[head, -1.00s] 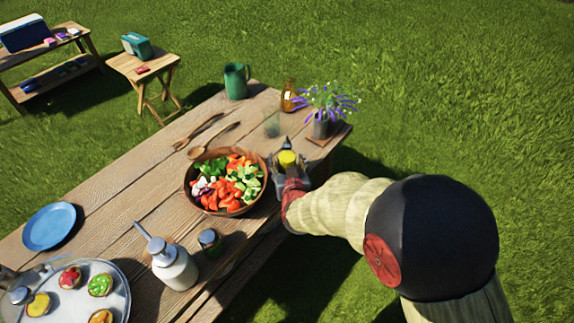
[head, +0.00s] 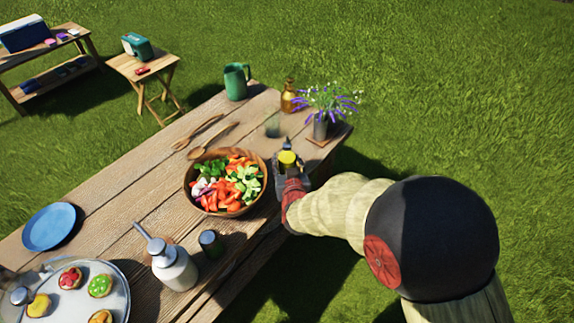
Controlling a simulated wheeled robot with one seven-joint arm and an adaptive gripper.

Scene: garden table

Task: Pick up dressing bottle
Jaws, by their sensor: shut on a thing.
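The dressing bottle (head: 287,158) shows as a round yellow top at the right edge of the table, just right of the salad bowl. My gripper (head: 288,163) is shut on it, with dark fingers around it. The bottle looks upright. Its lower body is hidden by my gripper, so I cannot tell whether it touches the table.
The wooden salad bowl (head: 188,187) is close on the left. A clear glass (head: 272,127), an amber bottle (head: 289,96) and a flower pot (head: 321,127) stand behind. A white dispenser (head: 175,268) and a dark jar (head: 210,243) stand in front. Open grass lies right.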

